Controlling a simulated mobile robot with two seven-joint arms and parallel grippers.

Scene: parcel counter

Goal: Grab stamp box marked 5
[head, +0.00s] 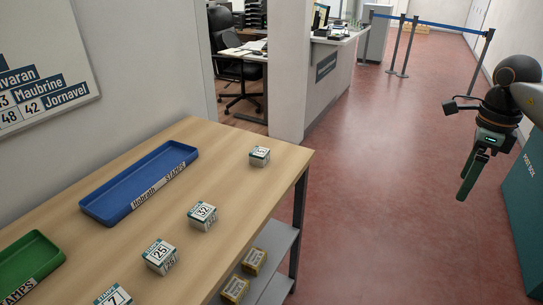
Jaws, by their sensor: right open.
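Several small white stamp boxes with teal trim stand in a row on the wooden table. The farthest stamp box (259,156) sits near the table's far right corner; its top number is small and I cannot read it surely. My right gripper (468,184) is open and empty, hanging over the floor at the right, well away from the table. My left gripper is out of view.
A blue tray (95,208) labelled stamps and a green tray (48,262) lie along the table's wall side. Yellowish boxes (254,261) sit on the grey lower shelf (281,270). A teal post box (524,205) stands at the right. Red floor between is clear.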

